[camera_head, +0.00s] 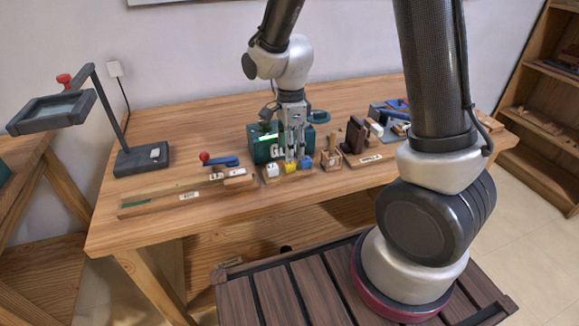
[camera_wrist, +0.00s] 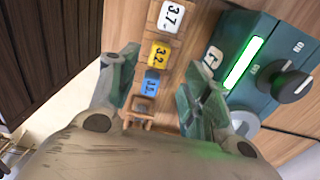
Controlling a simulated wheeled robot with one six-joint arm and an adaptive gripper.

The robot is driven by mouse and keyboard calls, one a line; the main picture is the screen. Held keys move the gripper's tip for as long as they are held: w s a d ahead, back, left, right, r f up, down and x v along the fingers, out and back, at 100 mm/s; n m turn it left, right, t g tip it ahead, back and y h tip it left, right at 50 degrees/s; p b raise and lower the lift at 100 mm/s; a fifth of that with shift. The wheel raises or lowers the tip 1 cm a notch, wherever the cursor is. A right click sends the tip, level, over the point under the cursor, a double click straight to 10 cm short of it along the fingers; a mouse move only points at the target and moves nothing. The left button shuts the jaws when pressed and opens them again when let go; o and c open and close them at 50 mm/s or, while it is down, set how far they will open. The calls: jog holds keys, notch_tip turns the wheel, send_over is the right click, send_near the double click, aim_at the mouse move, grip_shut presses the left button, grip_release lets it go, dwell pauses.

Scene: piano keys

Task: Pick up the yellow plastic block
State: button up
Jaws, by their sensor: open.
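The yellow block (camera_head: 291,168), marked 3.2 in the wrist view (camera_wrist: 158,56), sits on a wooden strip on the table. It stands between a white block (camera_head: 271,171) and a blue block (camera_head: 306,163). My gripper (camera_head: 292,157) points down over this row, close to the yellow block. In the wrist view my gripper (camera_wrist: 167,62) is open, with one finger on each side of the row. The yellow and blue blocks show in the gap between the fingers, and nothing is held. The exact height above the yellow block is unclear.
A green device (camera_head: 262,152) with a lit display and knobs stands close behind the row. A small wooden stand (camera_head: 331,156) and a dark brown block (camera_head: 356,136) are to the right. A lamp-like stand (camera_head: 142,158) is at the left.

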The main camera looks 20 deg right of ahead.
aim_at(291, 162)
notch_tip(291, 162, down, 6)
jog(key=shift+s+f, duration=0.1)
jog(key=shift+s, duration=0.05)
jog(key=c, duration=0.9)
